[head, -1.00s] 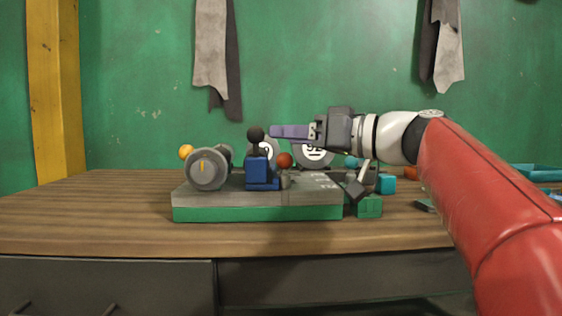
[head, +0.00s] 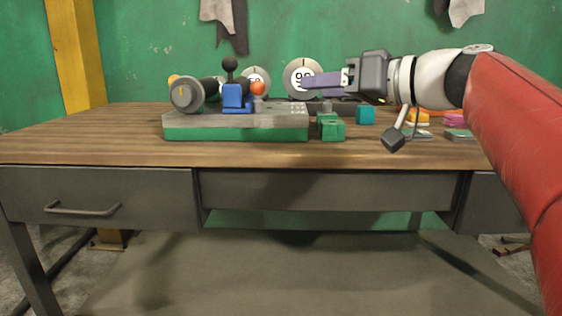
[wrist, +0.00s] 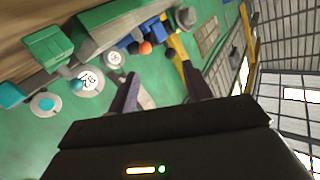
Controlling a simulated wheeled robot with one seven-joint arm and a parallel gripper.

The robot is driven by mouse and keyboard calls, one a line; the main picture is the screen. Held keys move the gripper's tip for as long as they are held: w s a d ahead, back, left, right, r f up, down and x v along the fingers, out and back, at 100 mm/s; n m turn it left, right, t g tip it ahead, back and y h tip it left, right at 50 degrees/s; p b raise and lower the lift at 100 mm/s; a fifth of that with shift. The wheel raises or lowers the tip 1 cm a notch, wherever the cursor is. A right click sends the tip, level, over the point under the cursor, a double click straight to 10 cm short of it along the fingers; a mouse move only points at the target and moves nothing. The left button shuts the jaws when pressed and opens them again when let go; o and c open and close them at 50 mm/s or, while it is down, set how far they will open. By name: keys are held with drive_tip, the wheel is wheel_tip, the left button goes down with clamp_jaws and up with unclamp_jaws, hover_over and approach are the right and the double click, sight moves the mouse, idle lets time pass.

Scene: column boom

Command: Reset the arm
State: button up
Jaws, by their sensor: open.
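My red and white arm comes in from the right in the head view, with my gripper (head: 322,83) pointing left above the table. Its purple fingers are empty and sit in front of a round white-faced dial (head: 301,76). In the wrist view the two fingers (wrist: 158,92) are spread apart with nothing between them. My gripper is to the right of a blue block-like part with a black ball knob (head: 237,97) on a grey and green base (head: 235,127). It appears apart from these things.
The base on the wooden table (head: 90,145) also carries a grey cylinder (head: 187,94) and an orange ball (head: 258,88). Green (head: 331,127) and teal (head: 365,115) blocks stand right of it. The left of the tabletop is clear. A drawer (head: 95,196) is shut below.

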drive_tip(key=s+d+f+m+g+h+p, duration=0.1)
drive_tip(key=s+d+f+m+h+p, duration=0.1)
drive_tip(key=s+f+h, duration=0.2)
drive_tip(key=s+d+f+m+g+h+p, duration=0.2)
drive_tip(key=s+f, duration=0.7)
drive_tip(key=f, duration=0.7)
drive_tip(key=s+d+f+m+g+h+p, duration=0.1)
drive_tip(key=s+d+f+m+h+p, duration=0.1)
drive_tip(key=s+f+h, duration=0.5)
wheel_tip(320, 180, down, 4)
drive_tip(key=shift+s+d+r+m+g+p, duration=0.15)
drive_tip(key=shift+s+d+m+g+p, duration=0.25)
drive_tip(key=shift+d, duration=0.5)
